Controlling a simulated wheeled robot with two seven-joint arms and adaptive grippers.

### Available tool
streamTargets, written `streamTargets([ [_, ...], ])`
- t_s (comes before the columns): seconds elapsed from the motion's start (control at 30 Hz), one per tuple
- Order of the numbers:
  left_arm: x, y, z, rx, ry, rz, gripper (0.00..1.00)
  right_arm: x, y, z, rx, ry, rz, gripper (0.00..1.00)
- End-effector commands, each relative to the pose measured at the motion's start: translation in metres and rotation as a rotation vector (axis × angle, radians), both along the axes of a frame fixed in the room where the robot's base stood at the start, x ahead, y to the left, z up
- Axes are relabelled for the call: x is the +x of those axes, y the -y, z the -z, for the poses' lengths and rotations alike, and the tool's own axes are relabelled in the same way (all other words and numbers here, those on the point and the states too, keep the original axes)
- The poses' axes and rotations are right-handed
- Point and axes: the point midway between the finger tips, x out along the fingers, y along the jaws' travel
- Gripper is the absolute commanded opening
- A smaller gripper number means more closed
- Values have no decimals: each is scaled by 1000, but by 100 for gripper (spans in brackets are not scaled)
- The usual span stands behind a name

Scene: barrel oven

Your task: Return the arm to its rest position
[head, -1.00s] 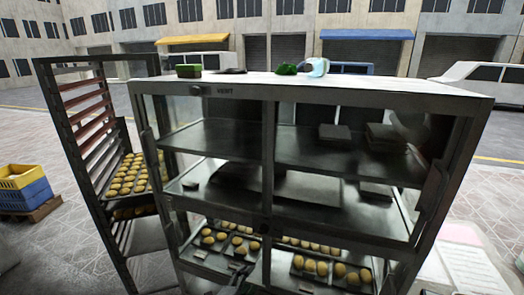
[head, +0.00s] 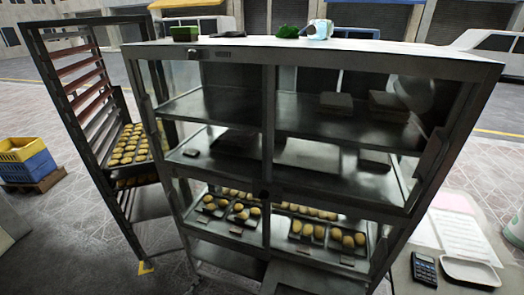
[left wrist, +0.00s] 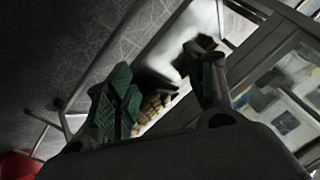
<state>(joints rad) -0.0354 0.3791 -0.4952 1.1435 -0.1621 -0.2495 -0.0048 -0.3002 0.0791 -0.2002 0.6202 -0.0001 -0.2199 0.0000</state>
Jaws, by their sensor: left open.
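My left gripper (left wrist: 160,90) shows in the left wrist view with its two green-padded fingers spread apart and nothing between them. Beyond the fingers are a dark floor, a metal frame with glass panes, and some tan buns (left wrist: 155,103), all dim and tilted. Neither gripper shows in the head view now. The glass-fronted metal cabinet (head: 268,140) fills the middle of the head view, with trays of buns (head: 320,232) on a lower shelf. My right gripper is in neither view.
A tall tray rack (head: 75,120) with buns stands left of the cabinet. Yellow and blue crates (head: 25,165) sit on a pallet at far left. A table at right holds a calculator (head: 424,268), papers (head: 462,232) and a white tray (head: 470,271). Paved floor lies open at left.

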Motion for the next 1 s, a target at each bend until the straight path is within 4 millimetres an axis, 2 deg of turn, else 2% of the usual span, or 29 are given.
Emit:
streamTargets([
  [0.03, -14, -9, 17, -9, -34, -34, 54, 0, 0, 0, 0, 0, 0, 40],
  [0.17, -51, -32, 55, -33, -115, -123, 54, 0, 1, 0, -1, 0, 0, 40],
  [0.3, -100, -51, 94, -51, -206, -216, 54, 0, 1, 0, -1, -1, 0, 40],
  [0.53, -191, -68, 147, -76, -354, -354, 54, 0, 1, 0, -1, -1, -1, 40],
  [0.77, -287, -62, 184, -93, -492, -461, 54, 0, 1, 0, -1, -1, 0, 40],
  [0.87, -325, -51, 195, -105, -544, -496, 54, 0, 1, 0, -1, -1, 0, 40],
  [1.0, -371, -20, 203, -142, -600, -533, 54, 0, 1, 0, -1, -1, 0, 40],
])
